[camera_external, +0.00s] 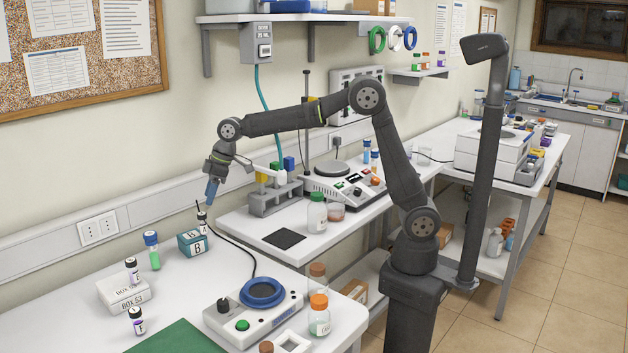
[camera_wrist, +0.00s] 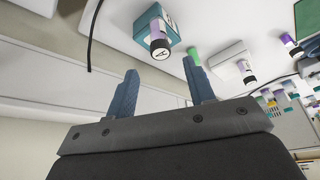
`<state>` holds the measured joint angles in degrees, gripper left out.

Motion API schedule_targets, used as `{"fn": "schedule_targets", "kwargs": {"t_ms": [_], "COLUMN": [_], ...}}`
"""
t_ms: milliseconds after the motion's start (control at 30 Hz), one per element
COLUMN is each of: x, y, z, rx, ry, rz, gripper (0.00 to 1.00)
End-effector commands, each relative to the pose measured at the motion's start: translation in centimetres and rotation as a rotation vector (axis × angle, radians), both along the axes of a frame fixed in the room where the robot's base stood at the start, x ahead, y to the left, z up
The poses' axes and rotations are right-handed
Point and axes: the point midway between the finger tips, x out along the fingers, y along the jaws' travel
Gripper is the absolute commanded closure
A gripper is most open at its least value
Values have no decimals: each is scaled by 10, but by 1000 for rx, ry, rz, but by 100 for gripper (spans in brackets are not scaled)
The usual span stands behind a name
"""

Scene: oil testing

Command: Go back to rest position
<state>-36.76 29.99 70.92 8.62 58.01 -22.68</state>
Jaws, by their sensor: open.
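My gripper (camera_external: 212,189) hangs at the end of my arm, pointing down above the left bench, over the teal box marked B (camera_external: 192,243). A small dark-capped vial (camera_external: 202,222) stands at that box, below my fingertips. In the wrist view my two blue fingers (camera_wrist: 161,90) are spread apart with nothing between them. The vial (camera_wrist: 159,40) and teal box (camera_wrist: 150,22) show there beyond the fingers, apart from them.
A mixer with a blue ring (camera_external: 262,292) stands in front. A tall post (camera_external: 487,150) rises right of my arm.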

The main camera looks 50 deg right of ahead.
Motion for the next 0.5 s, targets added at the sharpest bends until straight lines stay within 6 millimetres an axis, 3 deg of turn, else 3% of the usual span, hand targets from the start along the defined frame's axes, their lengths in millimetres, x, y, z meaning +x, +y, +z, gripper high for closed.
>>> {"fn": "schedule_targets", "kwargs": {"t_ms": [500], "x": [21], "y": [32], "z": [-95], "rx": [-2], "ry": [2], "rz": [0], "gripper": [51]}}
